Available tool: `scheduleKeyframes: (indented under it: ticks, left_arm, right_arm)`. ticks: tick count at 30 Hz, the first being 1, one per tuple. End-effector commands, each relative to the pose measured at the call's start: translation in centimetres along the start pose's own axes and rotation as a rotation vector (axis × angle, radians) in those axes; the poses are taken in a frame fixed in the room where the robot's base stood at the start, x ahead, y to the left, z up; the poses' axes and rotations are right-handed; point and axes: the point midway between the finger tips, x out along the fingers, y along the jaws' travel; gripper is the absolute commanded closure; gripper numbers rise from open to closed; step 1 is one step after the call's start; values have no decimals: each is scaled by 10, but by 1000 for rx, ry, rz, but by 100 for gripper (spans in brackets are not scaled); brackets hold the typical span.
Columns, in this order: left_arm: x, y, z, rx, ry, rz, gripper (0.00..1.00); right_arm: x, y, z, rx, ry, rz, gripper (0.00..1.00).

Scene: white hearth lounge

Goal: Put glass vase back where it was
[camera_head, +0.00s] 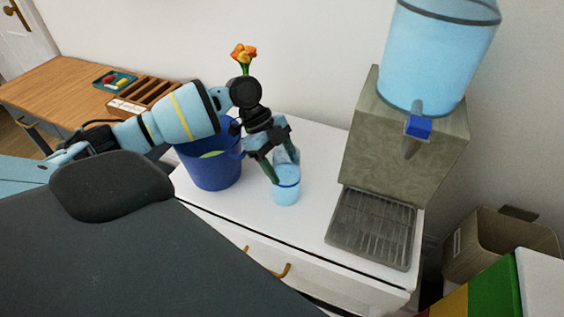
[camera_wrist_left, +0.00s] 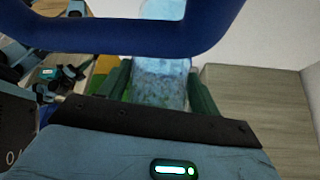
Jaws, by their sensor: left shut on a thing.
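The light blue glass vase (camera_head: 286,193) is at the white cabinet top, to the right of a blue bucket. My left gripper (camera_head: 281,166) reaches down from above and is shut on it, with a dark green finger on each side. In the left wrist view the clear bluish glass vase (camera_wrist_left: 160,82) shows between the two fingers of my left gripper (camera_wrist_left: 160,92). I cannot tell whether its base touches the cabinet top. My right gripper is not seen clearly in either view.
The blue bucket (camera_head: 211,172) stands close left of the vase. Orange flowers (camera_head: 243,54) rise behind my left wrist. A water dispenser (camera_head: 408,150) with a drip tray (camera_head: 372,228) stands to the right. The white cabinet top (camera_head: 305,228) is clear in front of the vase.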

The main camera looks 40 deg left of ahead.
Motion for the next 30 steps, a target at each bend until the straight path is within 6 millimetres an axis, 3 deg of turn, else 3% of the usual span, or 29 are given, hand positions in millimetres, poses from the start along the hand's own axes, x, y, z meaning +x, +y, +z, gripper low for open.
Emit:
scheduleKeyframes:
  ticks: [1, 2, 6, 19, 30]
  left_arm:
    - [1, 0, 0, 1, 2, -2, 100]
    - [2, 0, 1, -1, 0, 1, 36]
    - [1, 0, 1, 0, 0, 0, 17]
    - [-7, 0, -1, -1, 0, -2, 15]
    - [-75, -1, 0, -2, 0, -3, 15]
  right_arm:
    - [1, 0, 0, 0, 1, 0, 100]
    - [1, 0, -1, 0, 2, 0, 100]
    - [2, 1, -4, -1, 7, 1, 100]
    - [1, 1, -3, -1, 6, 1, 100]
    - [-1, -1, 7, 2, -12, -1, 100]
